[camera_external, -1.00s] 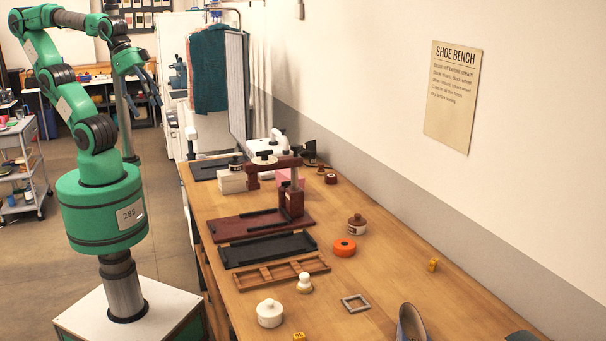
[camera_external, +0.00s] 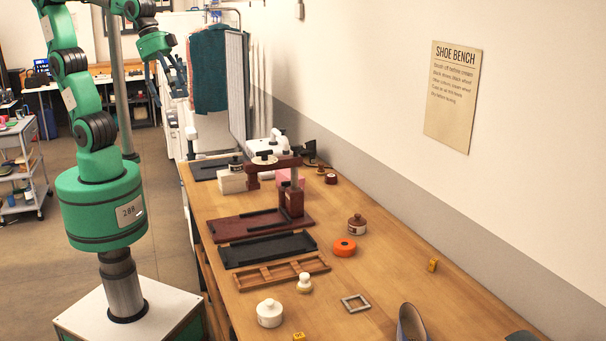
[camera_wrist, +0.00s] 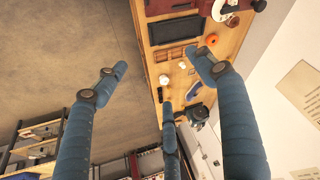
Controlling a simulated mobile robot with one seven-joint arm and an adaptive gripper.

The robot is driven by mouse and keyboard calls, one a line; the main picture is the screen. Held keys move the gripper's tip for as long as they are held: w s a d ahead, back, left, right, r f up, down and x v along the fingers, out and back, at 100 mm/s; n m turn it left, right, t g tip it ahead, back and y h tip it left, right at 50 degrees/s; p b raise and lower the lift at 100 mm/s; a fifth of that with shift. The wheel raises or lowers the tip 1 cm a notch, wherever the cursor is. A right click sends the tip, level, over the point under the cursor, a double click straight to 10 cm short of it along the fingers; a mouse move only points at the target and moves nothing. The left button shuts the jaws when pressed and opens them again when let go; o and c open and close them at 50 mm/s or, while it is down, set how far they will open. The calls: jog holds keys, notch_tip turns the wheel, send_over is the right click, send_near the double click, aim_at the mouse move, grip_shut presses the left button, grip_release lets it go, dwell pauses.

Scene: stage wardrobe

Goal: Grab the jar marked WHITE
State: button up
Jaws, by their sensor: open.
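A white lidded jar (camera_external: 269,313) stands upright at the near left edge of the bench (camera_external: 385,275); it also shows small in the wrist view (camera_wrist: 164,79). No marking on it can be read. A brown-lidded jar (camera_external: 357,223) with a pale label stands farther back, its label too small to read. My gripper (camera_external: 172,80) is open and empty, high beyond the bench's left side and well apart from both jars. Its blue fingers (camera_wrist: 150,86) are spread in the wrist view.
A small white knobbed object (camera_external: 304,284), an orange ring (camera_external: 344,247), a grey square frame (camera_external: 355,303) and a shoe (camera_external: 411,325) share the near bench. A wooden tray (camera_external: 281,272), a black tray (camera_external: 268,249) and a dark red press (camera_external: 292,200) stand behind. The right-hand wall bounds the bench.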

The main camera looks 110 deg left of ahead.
jog(key=w+d+m+g+p, duration=0.1)
jog(key=w+d, duration=0.2)
jog(key=w, duration=0.4)
jog(key=w+d+m, duration=0.1)
jog(key=w+d, duration=0.1)
jog(key=w, duration=0.6)
jog(key=m+g+p, duration=0.2)
jog(key=m+p, duration=0.2)
jog(key=m, duration=0.1)
send_over(269, 300)
jog(key=s+a, duration=0.1)
notch_tip(269, 300, down, 31)
jog(key=shift+s+h, duration=0.2)
jog(key=shift+h, duration=0.1)
jog(key=shift+w+d+f+b, duration=0.15)
jog(key=shift+f, duration=1.25)
jog(key=shift+w+d+f+b, duration=0.1)
jog(key=shift+w+f, duration=0.05)
jog(key=shift+f, duration=1.3)
jog(key=shift+w+d+f+b, duration=0.15)
jog(key=shift+f, duration=1.25)
jog(key=shift+f, duration=0.1)
jog(key=shift+w+d+f, duration=0.1)
jog(key=shift+w+f, duration=0.05)
jog(key=shift+f, duration=1.1)
jog(key=shift+w+d+f, duration=0.1)
jog(key=shift+w+f, duration=0.05)
jog(key=shift+f, duration=1.1)
